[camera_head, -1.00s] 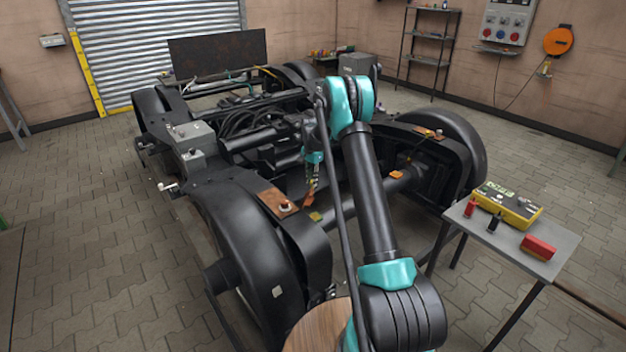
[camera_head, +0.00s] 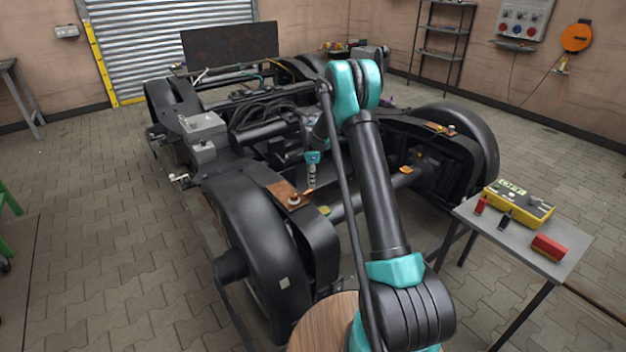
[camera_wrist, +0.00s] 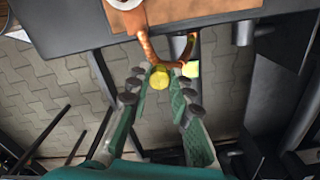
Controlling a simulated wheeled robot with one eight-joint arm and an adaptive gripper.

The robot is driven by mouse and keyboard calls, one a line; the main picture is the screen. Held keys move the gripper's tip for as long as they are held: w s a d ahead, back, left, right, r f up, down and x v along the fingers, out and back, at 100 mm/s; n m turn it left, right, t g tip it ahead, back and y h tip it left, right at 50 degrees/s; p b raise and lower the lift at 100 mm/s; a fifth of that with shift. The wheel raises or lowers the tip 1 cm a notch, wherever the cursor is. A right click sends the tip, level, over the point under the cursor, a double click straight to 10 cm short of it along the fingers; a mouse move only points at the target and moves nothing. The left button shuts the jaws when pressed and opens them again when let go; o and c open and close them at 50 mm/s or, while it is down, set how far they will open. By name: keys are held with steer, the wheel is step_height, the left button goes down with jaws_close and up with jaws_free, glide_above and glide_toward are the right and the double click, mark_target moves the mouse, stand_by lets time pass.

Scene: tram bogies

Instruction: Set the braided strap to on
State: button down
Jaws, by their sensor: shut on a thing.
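The braided strap (camera_wrist: 147,47) is copper-orange in the wrist view. It runs from a copper plate (camera_wrist: 126,15) at the top edge down to my fingertips and has a second, curved leg on the right. My gripper (camera_wrist: 158,76) is shut on the strap's lower end, with a round yellow piece showing between the fingers. In the head view my gripper (camera_head: 311,184) hangs just right of the copper plate (camera_head: 288,195) with its bolt, and a short orange piece of strap (camera_head: 308,191) shows at its tip. A small yellow pad (camera_head: 326,210) lies below it, on or by the axle.
The black bogie frame and a large wheel (camera_head: 245,235) stand close on the left. An axle tube (camera_head: 375,195) crosses behind my arm. A side table (camera_head: 565,240) at right carries a yellow tester (camera_head: 520,207) and a red block (camera_head: 549,246). Paved floor is open at left.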

steer(key=shift+a, duration=0.1)
steer(key=c, duration=1.4)
jaws_free()
steer(key=shift+o, duration=0.2)
step_height(320, 180, up, 12)
